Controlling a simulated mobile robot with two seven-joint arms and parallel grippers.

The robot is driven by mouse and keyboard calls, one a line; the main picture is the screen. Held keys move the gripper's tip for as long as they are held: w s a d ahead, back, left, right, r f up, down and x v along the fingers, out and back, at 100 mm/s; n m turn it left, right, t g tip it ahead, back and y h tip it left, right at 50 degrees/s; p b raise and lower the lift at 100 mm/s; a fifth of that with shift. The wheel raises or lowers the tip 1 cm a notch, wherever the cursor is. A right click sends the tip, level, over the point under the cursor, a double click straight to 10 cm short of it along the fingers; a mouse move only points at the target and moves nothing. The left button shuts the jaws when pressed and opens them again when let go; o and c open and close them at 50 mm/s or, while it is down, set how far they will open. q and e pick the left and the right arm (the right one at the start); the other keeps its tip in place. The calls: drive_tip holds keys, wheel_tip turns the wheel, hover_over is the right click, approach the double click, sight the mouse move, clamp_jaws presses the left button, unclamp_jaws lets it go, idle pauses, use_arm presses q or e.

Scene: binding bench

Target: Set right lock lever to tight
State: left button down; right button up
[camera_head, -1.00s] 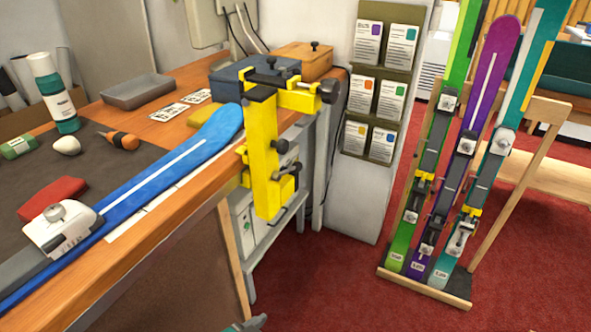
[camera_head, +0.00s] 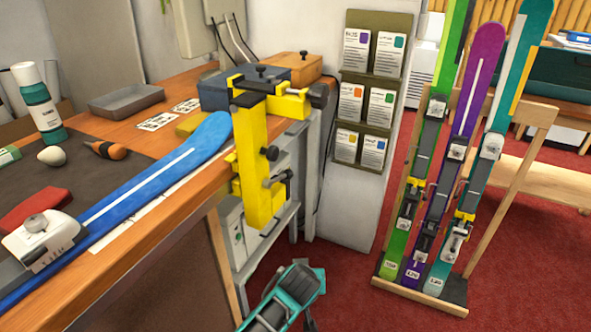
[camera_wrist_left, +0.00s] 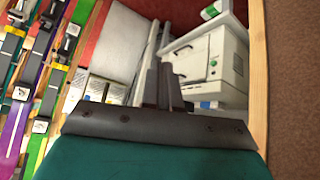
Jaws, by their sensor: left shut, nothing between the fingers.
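A yellow clamp (camera_head: 262,185) is fixed at the bench's right corner, beside the tip of the blue ski (camera_head: 165,175). It carries a black knob (camera_head: 318,95) at its upper right, and a black knob (camera_head: 270,153) and a black lever-like part (camera_head: 284,181) lower on its right side. I cannot tell which is the right lock lever or how it is set. My left gripper (camera_head: 306,272), teal and dark grey, is below the clamp and apart from it. Its dark fingers are together and empty in the left wrist view (camera_wrist_left: 166,82). My right gripper is not in view.
The wooden bench (camera_head: 185,205) fills the left. A white drawer unit (camera_wrist_left: 210,68) stands under it. A card rack (camera_head: 365,98) hangs behind. Several skis lean on a wooden rack (camera_head: 520,170) at right. Red floor (camera_head: 345,280) is clear between bench and rack.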

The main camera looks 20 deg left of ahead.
use_arm(q)
drive_tip(key=w+r+n+g+y, duration=0.1)
drive_tip(key=w+r+n+y, duration=0.25)
drive_tip(key=w+r, duration=0.3)
drive_tip(key=w+r+n+g+y+b, duration=0.1)
drive_tip(key=r+n, duration=0.4)
drive_tip(key=r, duration=0.6)
drive_tip(key=w+r+n+g+y+b, duration=0.1)
drive_tip(key=r+n, duration=0.5)
drive_tip(key=r, duration=0.6)
drive_tip(key=w+d+g+y, duration=0.1)
drive_tip(key=w+y, duration=0.1)
drive_tip(key=y, duration=0.1)
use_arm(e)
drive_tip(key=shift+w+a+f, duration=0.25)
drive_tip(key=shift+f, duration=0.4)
use_arm(q)
drive_tip(key=shift+w+a+f, duration=0.1)
hover_over(282, 178)
drive_tip(key=d, duration=0.3)
wheel_tip(282, 178, down, 6)
drive_tip(key=w+f, duration=0.1)
drive_tip(key=f, duration=0.2)
drive_tip(key=shift+w+a+f+b, duration=0.1)
drive_tip(key=shift+w+b, duration=0.3)
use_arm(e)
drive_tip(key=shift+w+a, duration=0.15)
